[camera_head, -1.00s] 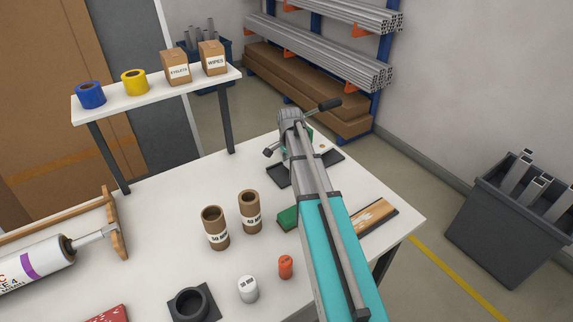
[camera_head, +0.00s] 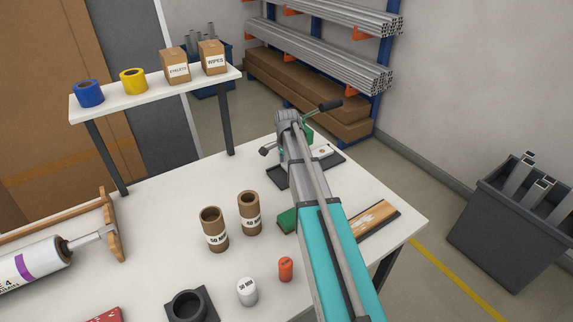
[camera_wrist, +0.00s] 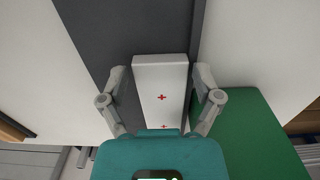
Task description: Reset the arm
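My gripper (camera_wrist: 161,76) is open in the wrist view, with one finger on each side of a white block with red crosses (camera_wrist: 161,95). A narrow gap shows beside each finger; I cannot tell the height between them. Dark grey (camera_wrist: 100,45) lies behind the block, and a green surface (camera_wrist: 245,130) is at the right. In the head view my teal and grey arm reaches over the right part of the table. A white piece (camera_head: 322,152) shows beside it on a dark plate (camera_head: 276,177). The gripper's fingers are not clear there.
The white table (camera_head: 160,225) holds two cardboard tubes (camera_head: 213,230) (camera_head: 250,214), a white cylinder (camera_head: 247,291), an orange cylinder (camera_head: 286,269), a green block (camera_head: 288,220) and a wooden piece (camera_head: 374,221). A raised shelf (camera_head: 150,94) stands behind. A grey bin (camera_head: 505,240) is at the right.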

